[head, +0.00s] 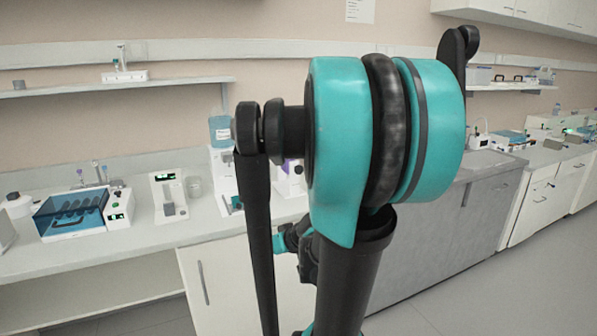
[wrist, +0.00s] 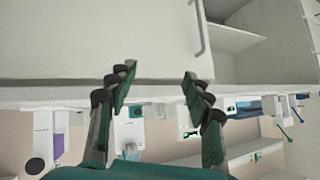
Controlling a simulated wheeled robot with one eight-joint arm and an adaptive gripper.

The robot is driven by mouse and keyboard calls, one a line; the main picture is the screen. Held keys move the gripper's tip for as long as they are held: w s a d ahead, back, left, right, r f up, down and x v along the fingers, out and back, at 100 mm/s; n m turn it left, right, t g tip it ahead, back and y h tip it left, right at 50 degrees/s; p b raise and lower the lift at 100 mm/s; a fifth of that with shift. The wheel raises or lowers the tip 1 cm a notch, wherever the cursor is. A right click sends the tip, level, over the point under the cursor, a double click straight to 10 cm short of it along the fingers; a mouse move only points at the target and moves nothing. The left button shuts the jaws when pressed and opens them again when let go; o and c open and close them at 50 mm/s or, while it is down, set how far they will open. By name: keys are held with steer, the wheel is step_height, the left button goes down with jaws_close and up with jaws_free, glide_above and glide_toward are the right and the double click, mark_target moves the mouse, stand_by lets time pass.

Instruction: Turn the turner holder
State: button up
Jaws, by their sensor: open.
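My gripper (wrist: 159,72) is open and empty in the wrist view, its two fingers apart in front of the bench and cabinet fronts. A blue-sided device (head: 72,212) with several tubes in a row stands on the bench at the left of the head view. I cannot tell for certain whether it is the turner holder. A blue device, likely the same one, also shows right of the fingers in the wrist view (wrist: 250,105), where the scene appears upside down. My gripper touches no device that I can see. In the head view my arm hides the middle of the bench.
A white instrument (head: 168,196) and a glass beaker (head: 194,187) stand right of the blue device. A blue-topped bottle device (head: 221,135) is partly hidden by my arm. A wall shelf (head: 60,91) runs above. Open floor (head: 470,290) lies at the right.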

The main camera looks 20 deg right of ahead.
steer(key=w+d+r+t+h, duration=0.1)
steer(key=w+d+r+t, duration=0.25)
steer(key=d, duration=0.35)
steer(key=w+d+r+m+t+h, duration=0.1)
steer(key=w+d+r+t+h, duration=0.15)
steer(key=d+r, duration=0.35)
steer(key=w+d+r+t, duration=0.2)
steer(key=d+r+t, duration=0.15)
steer(key=d, duration=0.45)
steer(key=shift+g, duration=0.25)
steer(key=w, duration=1.6)
steer(key=shift+w+a+r, duration=0.15)
steer(key=shift+w+r, duration=0.05)
steer(key=shift+w, duration=0.2)
steer(key=shift+c, duration=0.4)
jaws_close()
steer(key=shift+m, duration=1.8)
steer(key=shift+o, duration=0.4)
jaws_free()
